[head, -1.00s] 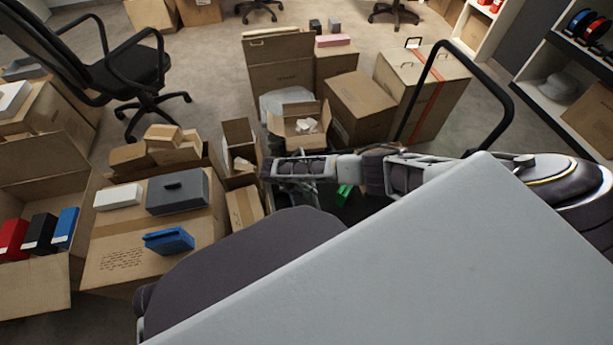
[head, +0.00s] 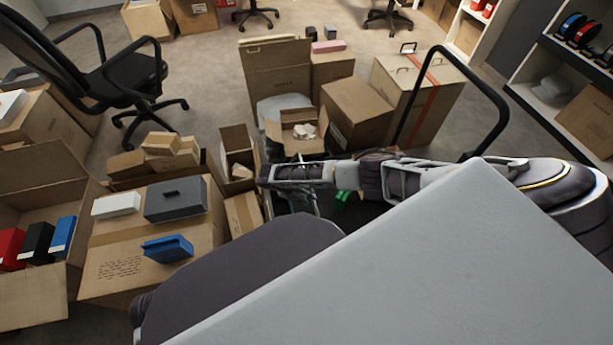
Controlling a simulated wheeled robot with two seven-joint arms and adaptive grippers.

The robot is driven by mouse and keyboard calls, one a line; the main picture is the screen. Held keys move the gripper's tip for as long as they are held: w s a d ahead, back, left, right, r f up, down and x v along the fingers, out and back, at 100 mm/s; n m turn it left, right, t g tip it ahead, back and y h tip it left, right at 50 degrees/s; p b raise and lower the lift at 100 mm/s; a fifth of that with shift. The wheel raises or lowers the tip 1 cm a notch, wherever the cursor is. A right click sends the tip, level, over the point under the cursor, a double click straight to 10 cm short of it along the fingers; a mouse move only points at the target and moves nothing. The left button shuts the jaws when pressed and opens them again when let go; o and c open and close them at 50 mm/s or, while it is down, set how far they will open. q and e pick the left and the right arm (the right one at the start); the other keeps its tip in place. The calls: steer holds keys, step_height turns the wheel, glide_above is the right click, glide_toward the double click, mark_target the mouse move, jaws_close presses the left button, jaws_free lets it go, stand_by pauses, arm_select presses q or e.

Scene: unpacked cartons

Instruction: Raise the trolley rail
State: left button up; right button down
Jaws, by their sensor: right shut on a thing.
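The trolley rail (head: 474,74) is a black U-shaped tube at the right. It stands up behind my right arm, in front of a taped carton, and its lower ends are hidden by my arm. My right arm crosses the middle from the right. My right gripper (head: 297,202) hangs at its left end, pointing down, well left of the visible rail. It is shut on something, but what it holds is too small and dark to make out. A dark surface below is mostly hidden. My left gripper is out of view.
An open carton (head: 295,147) and a taller carton (head: 280,82) stand just behind my right gripper. A carton (head: 105,265) at left bears a grey box (head: 175,200) and a blue item. A taped carton (head: 400,90) stands behind the rail. Open floor lies farther back.

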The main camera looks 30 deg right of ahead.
steer(key=shift+s+a+f+y, duration=0.15)
steer(key=shift+a+f, duration=0.1)
steer(key=shift+a, duration=0.3)
steer(key=shift+a+f+y, duration=0.15)
steer(key=shift+a+f, duration=0.05)
steer(key=shift+a, duration=0.3)
steer(key=c, duration=1.6)
jaws_free()
steer(key=shift+o, duration=0.7)
steer(key=shift+f, duration=0.15)
steer(key=shift+d, duration=0.1)
steer(key=w+a+r+b, duration=0.1)
steer(key=w+a+r, duration=0.1)
steer(key=a, duration=0.5)
steer(key=w+a+r+b, duration=0.2)
steer(key=a+r, duration=0.1)
steer(key=a, duration=0.4)
steer(key=shift+w, duration=0.4)
